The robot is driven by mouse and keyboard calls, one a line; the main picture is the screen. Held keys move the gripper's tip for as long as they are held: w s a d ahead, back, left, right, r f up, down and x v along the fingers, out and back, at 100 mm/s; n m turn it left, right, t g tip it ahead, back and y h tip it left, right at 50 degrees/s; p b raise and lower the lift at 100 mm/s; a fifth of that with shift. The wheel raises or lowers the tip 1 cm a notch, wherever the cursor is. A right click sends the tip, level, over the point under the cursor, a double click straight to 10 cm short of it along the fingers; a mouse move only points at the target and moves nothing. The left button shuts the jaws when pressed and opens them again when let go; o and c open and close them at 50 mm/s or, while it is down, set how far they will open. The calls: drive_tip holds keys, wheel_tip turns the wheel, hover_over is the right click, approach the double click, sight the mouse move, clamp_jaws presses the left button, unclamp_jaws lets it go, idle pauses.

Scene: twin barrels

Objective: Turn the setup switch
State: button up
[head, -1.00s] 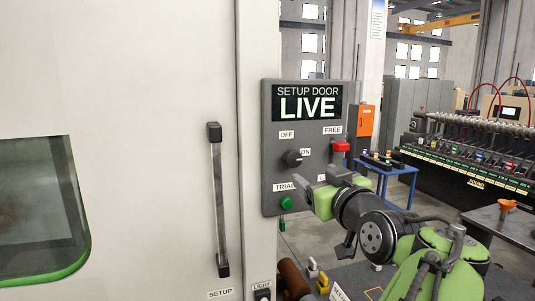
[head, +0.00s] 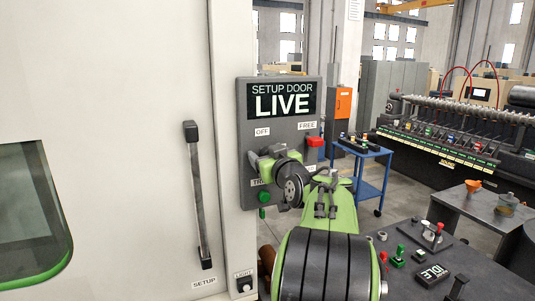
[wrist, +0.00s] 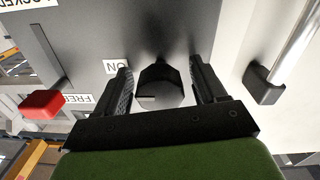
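The grey switch panel (head: 300,137) carries a display (head: 282,100) reading "SETUP DOOR LIVE". Its OFF (head: 262,132) label shows, but my gripper hides the switch in the head view. My gripper (wrist: 158,68) is open around the knob, with a gap visible on each side. In the head view my gripper (head: 258,160) is up against the panel.
A long door handle (head: 198,195) stands to the left. A dark bench (head: 410,250) with small controls lies at lower right. A blue cart (head: 362,165) stands behind.

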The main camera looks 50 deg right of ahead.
drive_tip(key=c, duration=1)
drive_tip(key=shift+o, duration=0.2)
drive_tip(key=shift+f, duration=0.1)
